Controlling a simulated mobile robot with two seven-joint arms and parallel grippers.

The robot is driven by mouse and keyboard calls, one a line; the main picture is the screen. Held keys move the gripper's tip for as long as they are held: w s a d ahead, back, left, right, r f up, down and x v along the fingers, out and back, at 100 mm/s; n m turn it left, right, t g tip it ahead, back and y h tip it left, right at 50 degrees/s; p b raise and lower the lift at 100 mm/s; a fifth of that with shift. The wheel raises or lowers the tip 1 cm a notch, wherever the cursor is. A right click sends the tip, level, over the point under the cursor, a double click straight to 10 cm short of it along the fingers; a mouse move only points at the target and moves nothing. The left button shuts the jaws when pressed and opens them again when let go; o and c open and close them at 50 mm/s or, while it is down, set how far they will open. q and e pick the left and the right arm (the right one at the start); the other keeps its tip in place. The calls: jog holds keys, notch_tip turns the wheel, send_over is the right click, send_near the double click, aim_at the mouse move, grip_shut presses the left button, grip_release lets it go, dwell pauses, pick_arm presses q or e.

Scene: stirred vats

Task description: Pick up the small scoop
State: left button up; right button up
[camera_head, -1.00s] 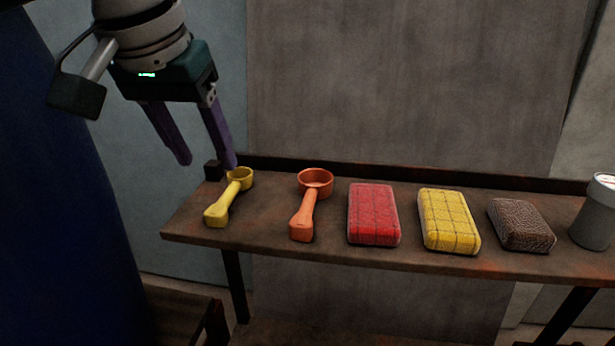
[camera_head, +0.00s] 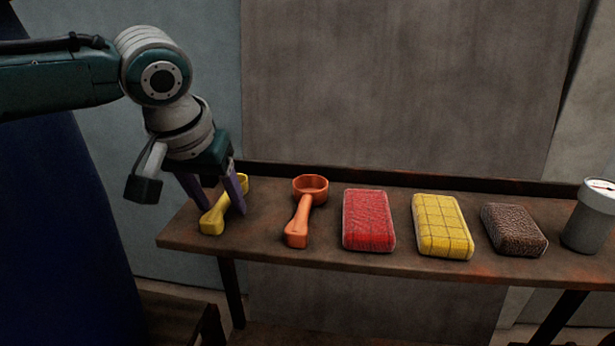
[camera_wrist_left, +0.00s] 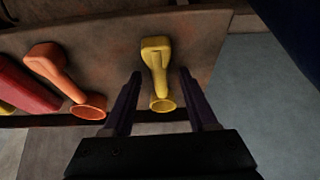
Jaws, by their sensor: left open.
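The small scoop is yellow (camera_head: 213,221) and lies at the left end of the brown shelf, its cup toward the back wall. A larger orange scoop (camera_head: 299,228) lies to its right. My left gripper (camera_head: 225,211) is open above the yellow scoop, its purple fingers partly covering the scoop in the head view. In the left wrist view the yellow scoop (camera_wrist_left: 157,65) shows between the two open fingers (camera_wrist_left: 165,88), with its cup nearest the gripper. Whether the fingers touch it I cannot tell. My right gripper is not in view.
The shelf (camera_head: 270,246) also bears a red block (camera_head: 368,220), a yellow block (camera_head: 441,226), a dark brown block (camera_head: 514,230) and a grey canister (camera_head: 590,220) at the right. A raised lip runs along the shelf's back edge.

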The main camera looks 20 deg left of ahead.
pick_arm(q)
jog(key=shift+c, duration=0.3)
grip_shut()
dwell(0.3)
